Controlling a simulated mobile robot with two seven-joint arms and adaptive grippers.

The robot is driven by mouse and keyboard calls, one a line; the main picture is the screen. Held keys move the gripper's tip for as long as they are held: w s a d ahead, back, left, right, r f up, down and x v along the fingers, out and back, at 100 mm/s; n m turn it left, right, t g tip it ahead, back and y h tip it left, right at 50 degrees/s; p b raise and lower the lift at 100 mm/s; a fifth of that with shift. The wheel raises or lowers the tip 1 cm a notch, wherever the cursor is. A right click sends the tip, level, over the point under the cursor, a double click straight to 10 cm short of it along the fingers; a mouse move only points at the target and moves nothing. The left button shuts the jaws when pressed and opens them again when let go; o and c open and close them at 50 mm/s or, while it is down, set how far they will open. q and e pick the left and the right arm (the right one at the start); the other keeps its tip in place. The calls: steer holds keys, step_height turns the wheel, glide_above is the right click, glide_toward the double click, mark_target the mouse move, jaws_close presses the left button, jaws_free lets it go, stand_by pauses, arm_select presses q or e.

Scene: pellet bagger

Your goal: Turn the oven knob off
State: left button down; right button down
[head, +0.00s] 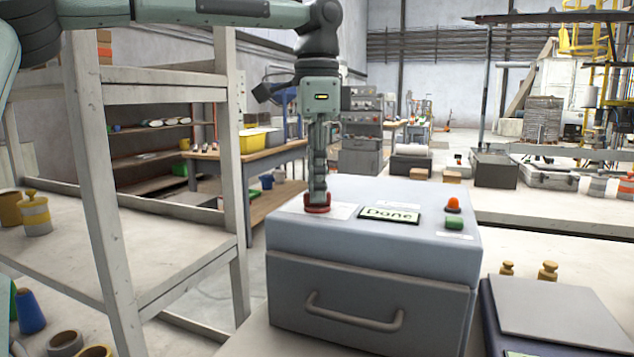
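The oven is a grey box (370,255) with a drawer-like front and a bar handle (355,318). A red round knob (317,209) sits on its top near the left side. My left gripper (318,197) points straight down onto the knob, its fingertips at the knob and hiding part of it. The fingers line up in this view, so I cannot tell whether they are closed on it. A small display (389,214) on the top reads "Done". My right gripper is not in view.
An orange-red button (453,205) and a green button (454,224) are on the oven's top right. A scale (558,315) and brass weights (547,271) stand at the right. A shelf rack (105,180) with canisters (36,212) is close on the left.

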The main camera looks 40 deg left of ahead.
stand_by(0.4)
arm_select(q)
steer(key=shift+n, duration=0.3)
steer(key=n, duration=0.5)
steer(key=shift+n, duration=0.3)
steer(key=n, duration=1.1)
steer(key=shift+n, duration=0.4)
steer(key=n, duration=0.5)
steer(key=shift+r+n, duration=0.1)
steer(key=shift+n, duration=0.3)
